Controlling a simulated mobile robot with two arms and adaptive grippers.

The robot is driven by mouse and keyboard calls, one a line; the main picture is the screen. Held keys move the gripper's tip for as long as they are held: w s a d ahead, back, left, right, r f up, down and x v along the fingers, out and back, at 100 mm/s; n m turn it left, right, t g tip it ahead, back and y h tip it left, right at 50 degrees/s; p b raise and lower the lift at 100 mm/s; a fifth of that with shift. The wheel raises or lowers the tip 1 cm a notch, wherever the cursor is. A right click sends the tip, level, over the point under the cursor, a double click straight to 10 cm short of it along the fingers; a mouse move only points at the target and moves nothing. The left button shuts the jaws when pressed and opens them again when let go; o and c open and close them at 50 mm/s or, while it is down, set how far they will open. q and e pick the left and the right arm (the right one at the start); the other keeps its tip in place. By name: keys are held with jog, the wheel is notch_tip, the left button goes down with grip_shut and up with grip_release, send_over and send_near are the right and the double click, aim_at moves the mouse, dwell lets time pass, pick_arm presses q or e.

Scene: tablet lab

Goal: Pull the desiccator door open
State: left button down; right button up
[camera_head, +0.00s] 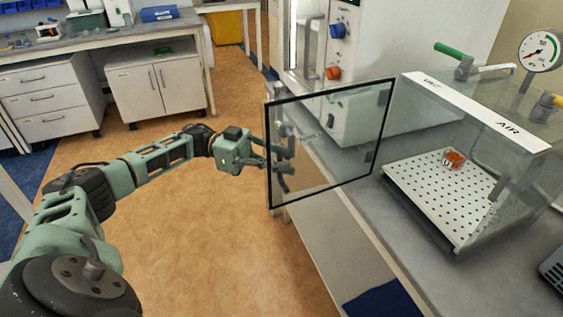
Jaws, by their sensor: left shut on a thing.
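The desiccator (463,73) is a clear box on the bench at the right, with a perforated white shelf (440,205) inside. Its door (340,107), a glass pane with a black frame, stands swung well out from the box's front, over the bench edge and the floor. My left gripper (282,163) is at the free left side of the door, shut on the door handle (282,138). Part of the fingers and handle shows through or beside the glass, so the exact contact is hard to see. My right gripper is not in view.
A small orange-topped jar (453,160) sits on the perforated shelf. A pressure gauge (540,51) and a green-handled valve (458,52) top the box. A white cabinet (390,50) stands behind the door. The floor (190,230) around my left arm is clear.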

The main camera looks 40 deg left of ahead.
pick_arm(q)
jog(key=shift+f, duration=0.15)
jog(key=c, duration=1.8)
grip_release()
jog(key=shift+s+a, duration=0.2)
jog(key=shift+w+d, duration=0.1)
jog(key=v, duration=1.2)
